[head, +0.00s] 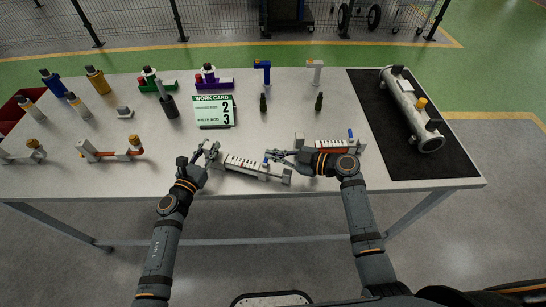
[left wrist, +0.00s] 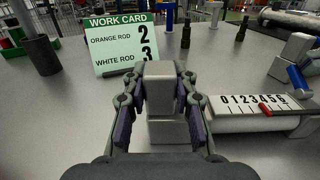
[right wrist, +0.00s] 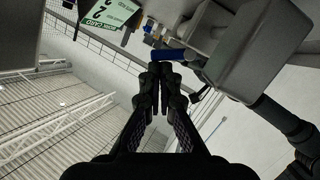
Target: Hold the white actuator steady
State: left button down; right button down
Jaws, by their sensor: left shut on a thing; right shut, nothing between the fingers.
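The white actuator (head: 240,163) lies near the table's front edge, with a numbered scale on its side. The scale (left wrist: 258,104) also shows in the left wrist view with a red pointer. My left gripper (head: 211,150) is shut on the actuator's left end block (left wrist: 160,85), with a finger on each side of it. My right gripper (head: 272,155) is shut and empty near the actuator's right part. In the right wrist view its closed fingertips (right wrist: 160,70) are close to a blue piece (right wrist: 167,54); whether they touch it I cannot tell.
An orange-red actuator (head: 330,146) lies to the right, partly behind my right arm. A work card (head: 214,110) stands behind, reading orange rod 2 and white rod 3. A large grey cylinder (head: 408,108) lies on a black mat (head: 372,108). Several bottles and fittings stand at the left.

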pick_arm(q)
jog(key=shift+r, duration=0.1)
pick_arm(e)
jog(key=shift+w+d+f+m, duration=0.1)
jog(key=shift+w+f+m, duration=0.05)
jog(key=shift+w+m, duration=0.15)
dwell(0.6)
jog(key=shift+r, duration=0.35)
pick_arm(q)
jog(key=shift+d, duration=0.1)
pick_arm(e)
jog(key=s+d+r, duration=0.5)
jog(key=d, duration=0.3)
jog(key=shift+d+r, duration=0.15)
